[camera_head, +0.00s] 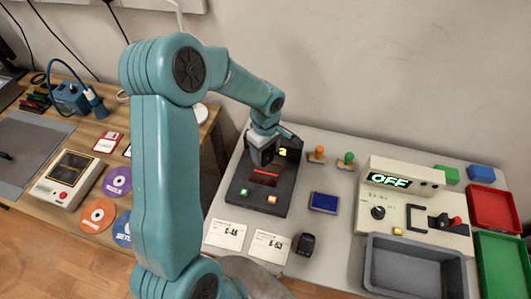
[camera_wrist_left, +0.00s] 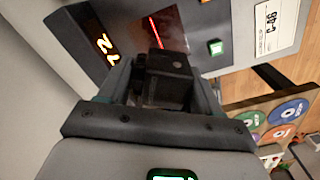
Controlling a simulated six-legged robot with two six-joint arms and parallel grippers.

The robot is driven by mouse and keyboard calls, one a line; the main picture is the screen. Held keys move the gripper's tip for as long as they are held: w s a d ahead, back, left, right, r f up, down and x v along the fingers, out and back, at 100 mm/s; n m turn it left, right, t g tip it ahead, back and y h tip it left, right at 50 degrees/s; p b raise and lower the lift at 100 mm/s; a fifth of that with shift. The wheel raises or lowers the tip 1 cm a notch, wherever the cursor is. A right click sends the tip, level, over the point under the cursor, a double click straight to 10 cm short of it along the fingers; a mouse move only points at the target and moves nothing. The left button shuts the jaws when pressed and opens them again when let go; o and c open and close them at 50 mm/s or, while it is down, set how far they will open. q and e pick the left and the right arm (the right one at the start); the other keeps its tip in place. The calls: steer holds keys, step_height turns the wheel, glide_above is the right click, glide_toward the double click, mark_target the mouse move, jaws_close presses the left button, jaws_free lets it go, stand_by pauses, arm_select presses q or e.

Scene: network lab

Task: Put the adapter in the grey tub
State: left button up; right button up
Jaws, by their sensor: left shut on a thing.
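My left gripper (camera_head: 262,154) is over the dark scanner-like device (camera_head: 243,187) in the head view. In the left wrist view the gripper (camera_wrist_left: 160,88) is shut on a small black block (camera_wrist_left: 172,66), which looks like the adapter. The block sits between the fingers, above the device with the red line; whether it touches the device I cannot tell. The grey tub (camera_head: 373,262) stands at the front right of the table and looks empty. Its near edge is cut off by the frame. My right gripper is not in view.
Another small black object (camera_head: 305,244) lies between the white cards (camera_head: 269,247) and the tub. A blue pad (camera_head: 324,202) lies nearby. A beige console (camera_head: 414,201) reading OFF stands behind the tub. Red (camera_head: 492,208) and green (camera_head: 502,262) trays are at the right.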

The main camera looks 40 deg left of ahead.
arm_select(q)
steer(key=shift+r+p, duration=0.4)
steer(key=shift+r, duration=0.9)
